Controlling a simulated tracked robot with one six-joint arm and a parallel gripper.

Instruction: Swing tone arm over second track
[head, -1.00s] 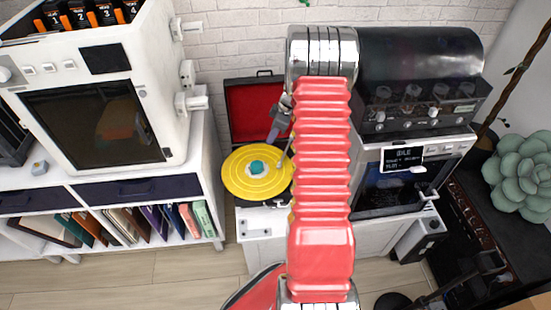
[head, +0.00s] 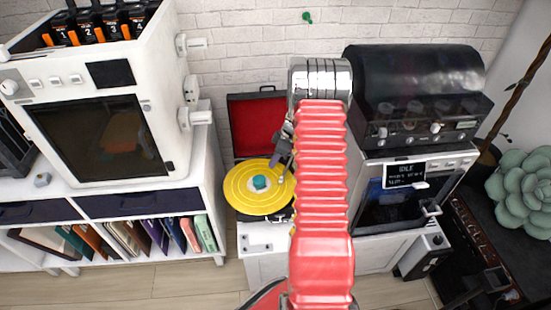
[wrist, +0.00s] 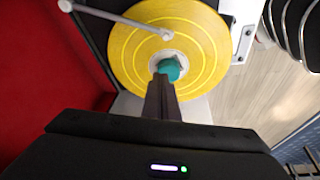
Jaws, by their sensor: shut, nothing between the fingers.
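The yellow record (head: 245,201) lies on the turntable in front of its open red lid (head: 251,108). It fills the upper middle of the wrist view (wrist: 125,62), with paler ring lines and a teal piece (wrist: 169,69) at its centre. The thin metal tone arm (wrist: 115,18) reaches from the upper left in the wrist view, its rounded end over the record's area. My gripper (wrist: 161,82) is shut and empty; its dark fingertips overlap the record near the teal piece in the wrist view, apart from the tone arm. Its height above the record is unclear.
A white cabinet machine (head: 105,140) stands left on a shelf unit with books. A black-domed machine (head: 420,85) stands right above a unit with an IDLE display (head: 405,175). My red arm hides part of the turntable's right side.

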